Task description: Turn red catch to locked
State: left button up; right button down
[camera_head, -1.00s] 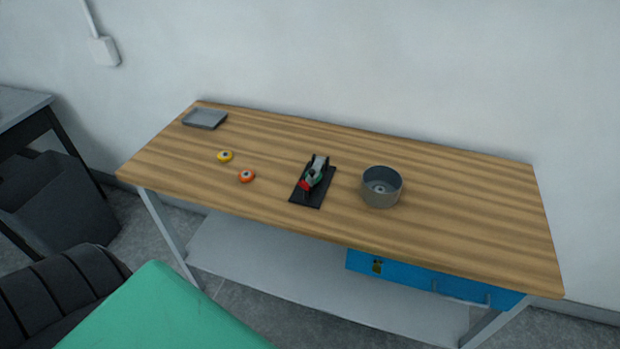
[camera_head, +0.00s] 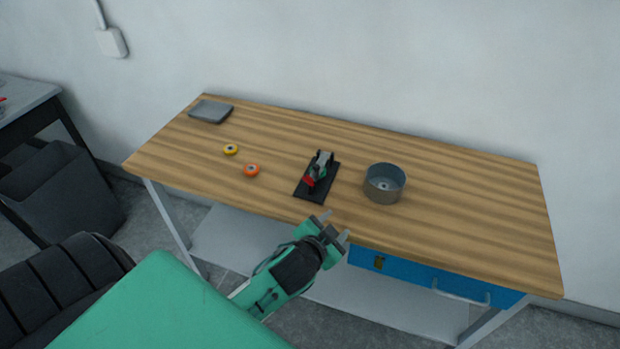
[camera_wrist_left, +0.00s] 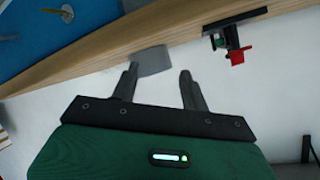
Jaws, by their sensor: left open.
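The red catch (camera_head: 309,181) sits at the near end of a small laminating device (camera_head: 319,168) on a black base plate (camera_head: 316,195), in the middle of the table. In the left wrist view the red catch (camera_wrist_left: 237,57) shows at the upper right, below the dark base (camera_wrist_left: 236,20). My left gripper (camera_head: 336,226) is open and empty, in front of the table's near edge and apart from the device. Its two fingers also show in the left wrist view (camera_wrist_left: 158,82). I cannot tell the catch's exact turn. My right gripper is not in view.
A grey round bowl (camera_head: 384,184) stands right of the device. An orange roll (camera_head: 251,170) and a yellow roll (camera_head: 231,149) lie to the left. A grey tray (camera_head: 211,111) is at the back left. A blue drawer (camera_head: 440,280) hangs under the table's near edge (camera_head: 450,259).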

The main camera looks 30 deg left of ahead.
pick_arm(q)
jog(key=w+d+r+m+t+h, duration=0.3)
jog(key=r+m, duration=0.1)
jog(key=r, duration=0.4)
jog(key=w+d+r+m+t+h, duration=0.3)
jog(key=w+r+m+h, duration=0.1)
jog(key=r, duration=0.4)
jog(key=d+r+m+g+h, duration=0.2)
jog(key=d+r+m+h, duration=0.3)
jog(key=m+h, duration=0.25)
jog(key=m+g+y, duration=1.4)
jog(key=m+g, duration=0.4)
send_near(308, 179)
notch_tip(308, 179, down, 6)
jog(key=p, duration=0.3)
jog(key=shift+s+d+p, duration=0.15)
jog(key=shift+p, duration=0.15)
jog(key=shift+f, duration=0.75)
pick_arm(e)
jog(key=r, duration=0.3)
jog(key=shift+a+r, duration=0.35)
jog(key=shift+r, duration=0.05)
